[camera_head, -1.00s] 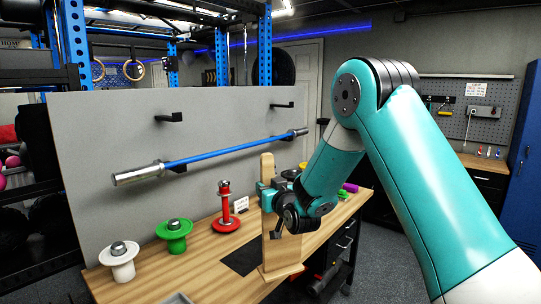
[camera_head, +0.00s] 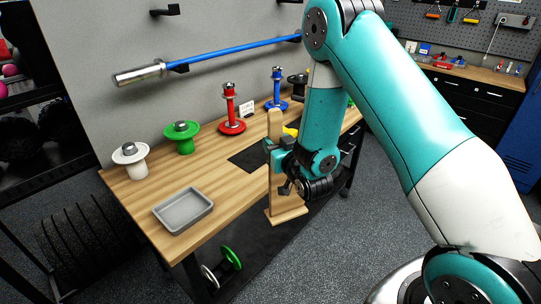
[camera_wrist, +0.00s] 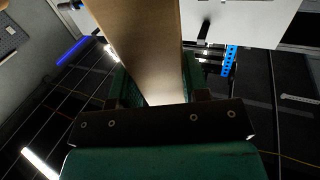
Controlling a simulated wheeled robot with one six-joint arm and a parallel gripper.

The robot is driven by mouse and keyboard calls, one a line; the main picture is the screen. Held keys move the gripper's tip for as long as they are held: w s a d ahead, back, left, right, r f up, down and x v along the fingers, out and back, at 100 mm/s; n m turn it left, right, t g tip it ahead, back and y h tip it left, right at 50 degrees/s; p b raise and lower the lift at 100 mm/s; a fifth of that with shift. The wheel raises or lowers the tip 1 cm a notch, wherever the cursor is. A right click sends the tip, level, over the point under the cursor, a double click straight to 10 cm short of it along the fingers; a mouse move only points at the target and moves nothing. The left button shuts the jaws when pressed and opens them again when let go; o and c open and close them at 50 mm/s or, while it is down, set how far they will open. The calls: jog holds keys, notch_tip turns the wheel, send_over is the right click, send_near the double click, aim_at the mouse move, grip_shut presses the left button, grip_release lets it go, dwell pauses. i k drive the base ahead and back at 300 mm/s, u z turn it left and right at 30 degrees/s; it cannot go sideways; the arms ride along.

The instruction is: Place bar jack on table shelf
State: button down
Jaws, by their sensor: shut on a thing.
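The bar jack is a tall wooden post (camera_head: 275,195) on a flat wooden base. My gripper (camera_head: 279,155) is shut on its post at mid-height and holds it upright. The jack overlaps the table's front edge in the head view; its exact gap to the table is unclear. In the wrist view the wooden post (camera_wrist: 140,40) rises between the fingers of my gripper (camera_wrist: 152,88). The table shelf (camera_head: 262,247) is the dark lower board under the wooden tabletop (camera_head: 215,165). Part of it is hidden behind the jack and table.
A grey tray (camera_head: 183,210) lies near the tabletop's left front. White (camera_head: 131,160), green (camera_head: 182,137), red (camera_head: 231,112) and blue (camera_head: 277,92) plate stands line the back. A blue bar (camera_head: 230,50) hangs behind. Floor at right is clear.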

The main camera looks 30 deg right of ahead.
aim_at(249, 249)
jog(key=z, duration=0.45)
jog(key=k, duration=0.6)
jog(key=z, duration=0.6)
jog(key=i, duration=1.1)
jog(key=u, duration=0.65)
